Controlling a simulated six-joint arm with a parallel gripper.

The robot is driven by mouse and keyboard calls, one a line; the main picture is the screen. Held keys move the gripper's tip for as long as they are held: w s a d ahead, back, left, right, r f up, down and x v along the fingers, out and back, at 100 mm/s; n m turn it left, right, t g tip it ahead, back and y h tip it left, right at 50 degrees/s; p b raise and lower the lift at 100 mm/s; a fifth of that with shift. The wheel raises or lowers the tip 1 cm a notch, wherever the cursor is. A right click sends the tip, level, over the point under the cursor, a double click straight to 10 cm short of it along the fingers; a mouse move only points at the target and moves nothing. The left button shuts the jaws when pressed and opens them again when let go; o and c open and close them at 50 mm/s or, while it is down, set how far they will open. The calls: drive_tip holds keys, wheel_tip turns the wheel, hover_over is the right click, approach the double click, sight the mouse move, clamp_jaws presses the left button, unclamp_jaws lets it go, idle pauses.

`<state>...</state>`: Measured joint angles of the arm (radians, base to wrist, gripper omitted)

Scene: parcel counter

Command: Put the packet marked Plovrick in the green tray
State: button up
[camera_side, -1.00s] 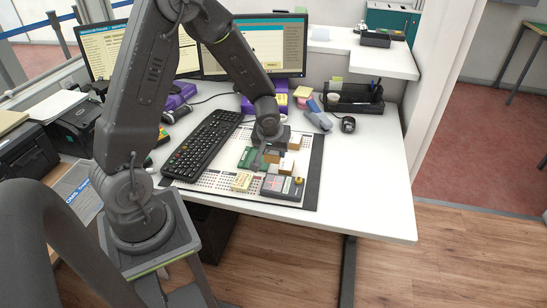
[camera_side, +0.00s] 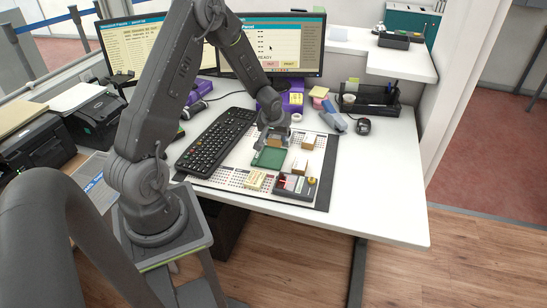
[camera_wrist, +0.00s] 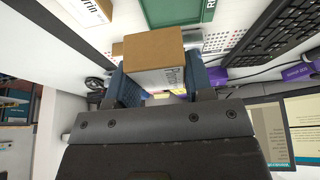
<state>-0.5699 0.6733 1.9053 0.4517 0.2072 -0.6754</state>
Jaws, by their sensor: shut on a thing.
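My gripper (camera_side: 276,137) is shut on a brown cardboard packet (camera_wrist: 153,52) with a white label. The label's print is turned sideways and partly hidden; I cannot read the whole name. In the side view the held packet (camera_side: 275,142) is by the far edge of the green tray (camera_side: 268,158), seemingly raised. The tray looks empty. In the wrist view the green tray (camera_wrist: 168,14) lies beyond the packet, at the top edge.
Two other brown-and-white packets (camera_side: 308,141) (camera_side: 299,167) stand right of the tray; one (camera_wrist: 92,10) shows "rrin" in the wrist view. The keyboard (camera_side: 216,142) lies left.

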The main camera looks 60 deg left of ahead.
sight(273, 156)
drive_tip(key=a+f, duration=0.2)
drive_tip(key=shift+a, duration=0.35)
wheel_tip(273, 156, down, 3)
drive_tip(key=shift+a+r, duration=0.1)
drive_tip(key=shift+r, duration=0.1)
drive_tip(key=shift+f, duration=2.35)
drive_tip(key=shift+f, duration=0.1)
drive_tip(key=o, duration=0.7)
drive_tip(key=shift+s, duration=0.1)
